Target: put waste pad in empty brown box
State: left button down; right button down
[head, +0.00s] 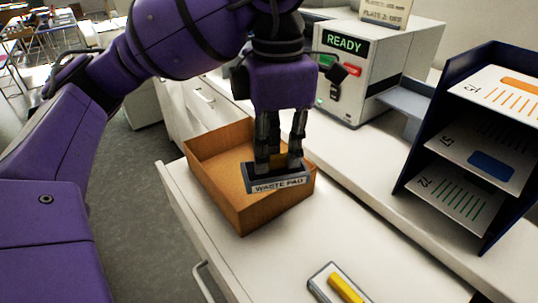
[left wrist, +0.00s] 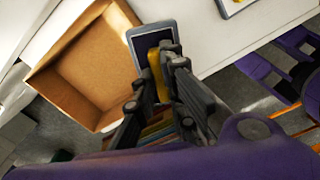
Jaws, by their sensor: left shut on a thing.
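The waste pad (head: 278,184) is a dark flat pad with a grey rim and a "WASTE PAD" label; it also shows in the left wrist view (left wrist: 145,40). My left gripper (head: 279,160) points down and is shut on a yellow-brown part of the pad, also seen in the left wrist view (left wrist: 165,68). The brown box (head: 243,212) is open and sits on the white counter. In the head view the pad is over the box's right part; its height above the floor of the box is unclear. The visible inside of the box (left wrist: 95,70) is empty. My right gripper is out of view.
A white machine (head: 374,70) with a "READY" screen stands behind the box. A dark blue rack (head: 445,130) with cards is at the right. A grey tray with a yellow bar (head: 343,287) lies at the front. The counter between is clear.

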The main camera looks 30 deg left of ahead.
pick_arm(q)
jog(key=shift+w+a, duration=0.1)
jog(key=shift+w, duration=0.2)
jog(key=w+a+f, duration=0.2)
jog(key=a+f, duration=0.1)
jog(key=w+a+f, duration=0.2)
jog(key=a+f, duration=0.1)
jog(key=a, duration=0.1)
jog(key=w+a+f, duration=0.2)
jog(key=a+f, duration=0.1)
jog(key=a, duration=0.1)
jog(key=shift+w+a+f+p, duration=0.15)
jog(key=shift+w+a+p, duration=0.05)
jog(key=shift+w+p, duration=0.1)
jog(key=shift+w+a+f, duration=0.1)
jog(key=shift+a+f, duration=0.05)
jog(key=shift+f, duration=1.55)
